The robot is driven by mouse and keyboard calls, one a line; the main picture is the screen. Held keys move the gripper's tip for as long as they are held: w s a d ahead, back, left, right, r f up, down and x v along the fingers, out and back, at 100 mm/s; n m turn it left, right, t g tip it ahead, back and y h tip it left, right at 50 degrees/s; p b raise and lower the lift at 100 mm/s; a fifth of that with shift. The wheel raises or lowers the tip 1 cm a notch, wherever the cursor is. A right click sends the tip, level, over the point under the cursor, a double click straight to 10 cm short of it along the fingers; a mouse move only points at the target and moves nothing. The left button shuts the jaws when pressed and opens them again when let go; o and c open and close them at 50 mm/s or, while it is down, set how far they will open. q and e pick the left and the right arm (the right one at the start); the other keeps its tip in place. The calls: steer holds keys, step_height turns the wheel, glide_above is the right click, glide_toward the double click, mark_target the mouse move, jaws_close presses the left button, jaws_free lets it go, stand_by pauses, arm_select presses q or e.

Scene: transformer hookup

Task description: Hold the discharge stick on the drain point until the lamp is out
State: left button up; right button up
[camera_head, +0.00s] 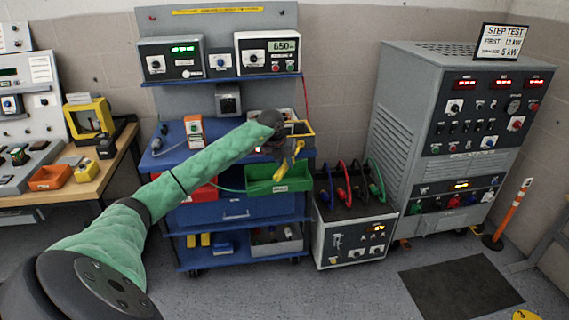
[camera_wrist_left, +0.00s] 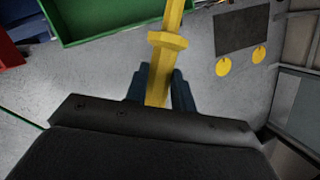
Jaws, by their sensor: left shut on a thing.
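My left gripper (camera_head: 281,148) is in front of the blue cart, above the green bin. It is shut on a yellow stick, which I take to be the discharge stick (camera_head: 289,160). In the left wrist view the stick (camera_wrist_left: 167,42) stands between the dark fingers (camera_wrist_left: 160,88) and runs up out of the picture, so its far end is hidden there. In the head view it looks short and tilted, its tip over the green bin. I cannot pick out the drain point or its lamp. My right gripper is not in view.
The blue cart (camera_head: 238,210) carries the green bin (camera_head: 279,179) and meters on its upper shelf. A cable-topped test unit (camera_head: 354,240) stands right of it. A tall grey load cabinet (camera_head: 400,125) and an orange post (camera_head: 507,215) are further right.

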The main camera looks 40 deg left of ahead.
mark_target(280, 170)
arm_select(q)
steer(key=shift+w+a, duration=0.2)
steer(key=shift+w, duration=0.25)
stand_by(1.2)
stand_by(0.6)
steer(key=shift+s+d+r+b, duration=0.15)
steer(key=shift+s+d, duration=0.25)
steer(key=shift+s, duration=0.7)
steer(key=shift+s+d+r+b, duration=0.15)
steer(key=shift+s+d, duration=0.3)
steer(key=shift+s, duration=0.6)
steer(key=shift+s+d+r+b, duration=0.15)
steer(key=shift+s+d, duration=0.25)
steer(key=shift+s, duration=0.7)
steer(key=shift+f, duration=0.15)
